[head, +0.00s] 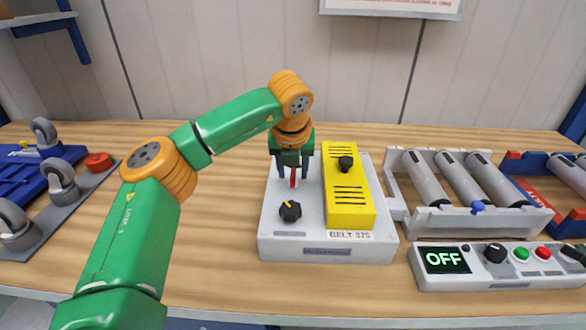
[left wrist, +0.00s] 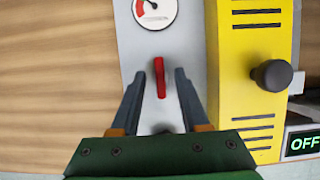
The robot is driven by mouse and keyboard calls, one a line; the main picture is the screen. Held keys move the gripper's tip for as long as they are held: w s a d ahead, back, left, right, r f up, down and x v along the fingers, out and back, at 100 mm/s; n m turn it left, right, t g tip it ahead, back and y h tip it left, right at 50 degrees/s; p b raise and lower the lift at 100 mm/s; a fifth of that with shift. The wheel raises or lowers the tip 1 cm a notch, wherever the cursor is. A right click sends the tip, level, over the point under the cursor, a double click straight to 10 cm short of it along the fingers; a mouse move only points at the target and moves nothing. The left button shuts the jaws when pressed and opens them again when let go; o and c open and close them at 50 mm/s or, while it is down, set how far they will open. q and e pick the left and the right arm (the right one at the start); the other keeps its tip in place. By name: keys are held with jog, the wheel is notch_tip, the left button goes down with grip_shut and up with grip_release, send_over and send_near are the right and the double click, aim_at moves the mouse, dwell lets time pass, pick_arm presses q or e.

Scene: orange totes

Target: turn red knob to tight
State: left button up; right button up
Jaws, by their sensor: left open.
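The red knob (head: 293,178) is a narrow red handle on the light grey base unit (head: 275,240), left of its yellow cover (head: 348,205). It also shows in the left wrist view (left wrist: 160,78), pointing nearly straight up the picture. My left gripper (head: 294,172) is above the unit, pointing down. In the left wrist view its open fingers (left wrist: 160,73) stand one on each side of the red knob, with a gap on both sides. The gripper hides part of the unit behind it. My right gripper is not in view.
A black knob with a yellow mark (head: 290,211) sits in front of the red one. A round gauge (left wrist: 155,12) is beyond it. The yellow cover bears a black knob (head: 346,163). Rollers (head: 465,178) and an OFF control box (head: 500,277) stand right. Bare table lies left.

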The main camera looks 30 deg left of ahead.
pick_arm(q)
jog(key=shift+f, duration=0.1)
grip_shut()
